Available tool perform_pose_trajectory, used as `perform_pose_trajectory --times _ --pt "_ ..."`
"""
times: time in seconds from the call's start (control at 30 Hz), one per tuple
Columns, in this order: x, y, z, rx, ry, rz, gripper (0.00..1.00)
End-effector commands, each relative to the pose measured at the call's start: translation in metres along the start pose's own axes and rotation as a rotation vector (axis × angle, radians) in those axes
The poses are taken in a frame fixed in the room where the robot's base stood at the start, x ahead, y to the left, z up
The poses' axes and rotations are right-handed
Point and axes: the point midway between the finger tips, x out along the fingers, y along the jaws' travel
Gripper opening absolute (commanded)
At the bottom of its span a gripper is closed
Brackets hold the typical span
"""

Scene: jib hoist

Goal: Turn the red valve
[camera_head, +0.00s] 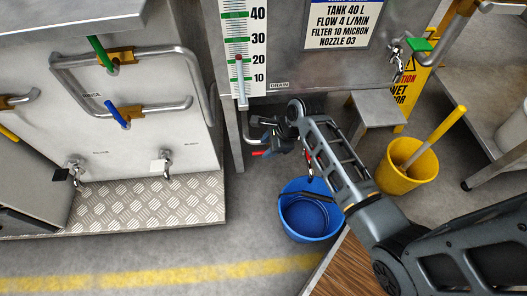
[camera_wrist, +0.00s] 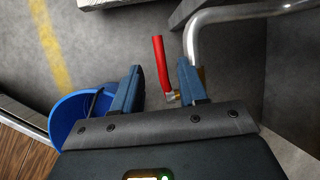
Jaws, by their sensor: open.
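The red valve lever (camera_wrist: 160,62) shows in the wrist view as a straight red handle beside a metal pipe (camera_wrist: 191,45), with a brass fitting at its lower end. In the head view a bit of the red lever (camera_head: 258,153) shows low beside the tank; my gripper and arm hide the rest. My gripper (camera_head: 263,137) is open there, and in the wrist view its two fingers (camera_wrist: 159,67) lie either side of the lever. The lever appears nearer the right finger, which overlaps the fitting. I cannot tell whether they touch.
A blue bucket (camera_head: 298,232) stands on the floor below my arm. The tank (camera_head: 300,67) rises behind my gripper. A yellow bucket (camera_head: 404,180), a step stool (camera_head: 378,107) and a caution sign (camera_head: 411,80) stand right. Other taps and levers are on the left panel (camera_head: 130,140).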

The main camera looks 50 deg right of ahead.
Motion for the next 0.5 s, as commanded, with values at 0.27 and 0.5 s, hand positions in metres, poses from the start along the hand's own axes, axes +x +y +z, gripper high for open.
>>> perform_pose_trajectory --times 0.27,0.5 --pt "0.029 0.000 0.000 -0.002 0.000 -0.002 0.42" --pt "0.030 0.000 0.000 -0.002 0.001 -0.001 0.42"
